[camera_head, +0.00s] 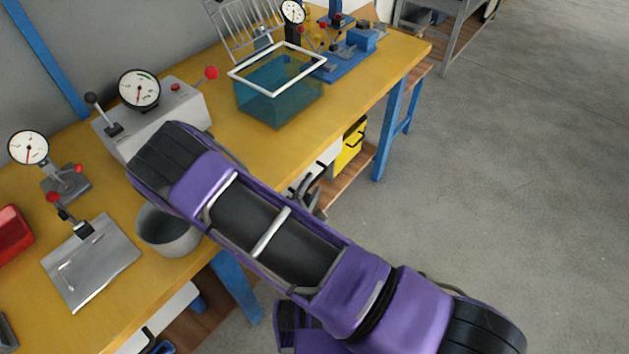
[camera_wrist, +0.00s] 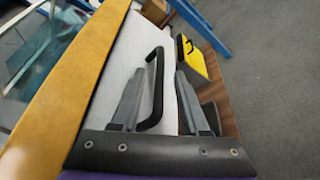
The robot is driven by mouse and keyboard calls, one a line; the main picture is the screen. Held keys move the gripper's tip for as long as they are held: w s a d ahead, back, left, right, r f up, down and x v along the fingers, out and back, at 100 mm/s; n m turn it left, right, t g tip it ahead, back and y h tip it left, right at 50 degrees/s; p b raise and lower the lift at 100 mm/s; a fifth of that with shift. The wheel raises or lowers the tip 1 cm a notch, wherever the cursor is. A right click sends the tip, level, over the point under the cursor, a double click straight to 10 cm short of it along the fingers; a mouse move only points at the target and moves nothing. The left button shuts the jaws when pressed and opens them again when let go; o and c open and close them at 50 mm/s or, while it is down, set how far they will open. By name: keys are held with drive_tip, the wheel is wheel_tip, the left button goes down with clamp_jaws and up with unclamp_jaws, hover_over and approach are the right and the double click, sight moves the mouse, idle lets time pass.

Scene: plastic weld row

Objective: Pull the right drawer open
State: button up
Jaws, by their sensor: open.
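The right drawer has a plain white front, seen in the wrist view (camera_wrist: 118,62) and, mostly hidden by my arm, under the table in the head view (camera_head: 328,157). Its black bar handle (camera_wrist: 157,88) stands out from the front. My gripper (camera_wrist: 160,72) is open, with one finger on each side of the handle. I cannot tell whether either finger touches it. In the head view only part of my gripper (camera_head: 308,192) shows beyond my purple arm. The drawer appears closed.
The yellow workbench (camera_head: 215,140) runs above the drawer, with a teal glass tank (camera_head: 280,95) on top. A yellow case (camera_head: 350,146) sits on the wooden lower shelf beside the drawer. Blue legs (camera_head: 388,130) stand nearby. The floor to the right is clear.

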drive_tip(key=shift+x, duration=1.4)
clamp_jaws()
idle(0.4)
